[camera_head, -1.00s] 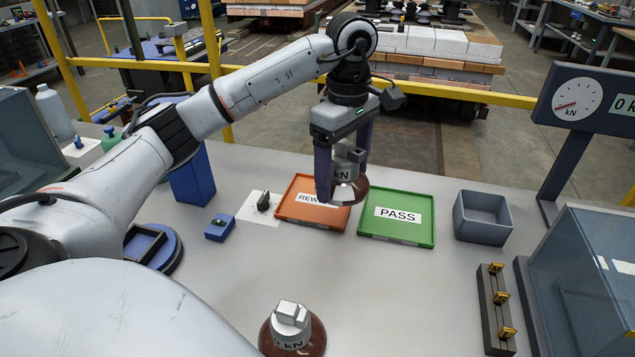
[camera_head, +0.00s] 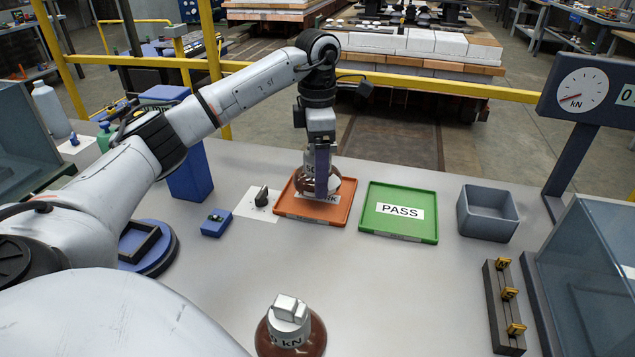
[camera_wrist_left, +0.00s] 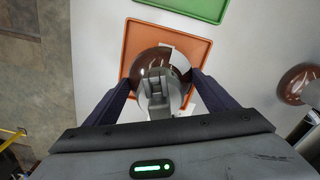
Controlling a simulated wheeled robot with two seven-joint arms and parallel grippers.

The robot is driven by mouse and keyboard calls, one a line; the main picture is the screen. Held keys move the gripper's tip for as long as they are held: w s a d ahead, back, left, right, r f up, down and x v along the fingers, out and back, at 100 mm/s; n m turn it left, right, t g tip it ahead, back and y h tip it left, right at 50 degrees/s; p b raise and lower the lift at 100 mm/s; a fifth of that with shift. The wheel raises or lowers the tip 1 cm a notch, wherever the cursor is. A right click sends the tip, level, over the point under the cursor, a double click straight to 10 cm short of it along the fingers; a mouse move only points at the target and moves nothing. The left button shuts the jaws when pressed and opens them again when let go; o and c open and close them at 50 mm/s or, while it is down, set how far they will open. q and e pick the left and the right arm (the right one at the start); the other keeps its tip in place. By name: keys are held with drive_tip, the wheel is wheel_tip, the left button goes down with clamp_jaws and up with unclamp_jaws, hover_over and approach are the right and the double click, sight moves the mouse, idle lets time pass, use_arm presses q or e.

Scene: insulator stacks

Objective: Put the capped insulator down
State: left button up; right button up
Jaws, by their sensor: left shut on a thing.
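The capped insulator has a brown disc and a grey cap (camera_head: 309,172); it also shows from above in the wrist view (camera_wrist_left: 146,66). It is upright over the orange REWORK tray (camera_head: 285,208), low against its surface. I cannot tell if it touches the tray. My left gripper (camera_head: 322,190) points down, with its dark fingers on either side of the cap, shut on it; the fingers also show in the wrist view (camera_wrist_left: 157,92). The insulator partly hides the tray's label. My right gripper is not in view.
A green PASS tray (camera_head: 399,233) is empty to the right. A second insulator (camera_head: 290,330) stands at the front. A grey bin (camera_head: 488,228), a dark rack (camera_head: 500,285) and a gauge post (camera_head: 570,155) are on the right. The table's middle is clear.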

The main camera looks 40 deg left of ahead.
use_arm(q)
drive_tip(key=shift+f, duration=1.65)
drive_tip(key=shift+f, duration=0.1)
drive_tip(key=o, duration=1.7)
drive_tip(key=shift+f, duration=0.15)
drive_tip(key=shift+o, duration=0.2)
wheel_tip(320, 180, up, 12)
drive_tip(key=shift+r+p, duration=0.2)
drive_tip(key=shift+p, duration=0.55)
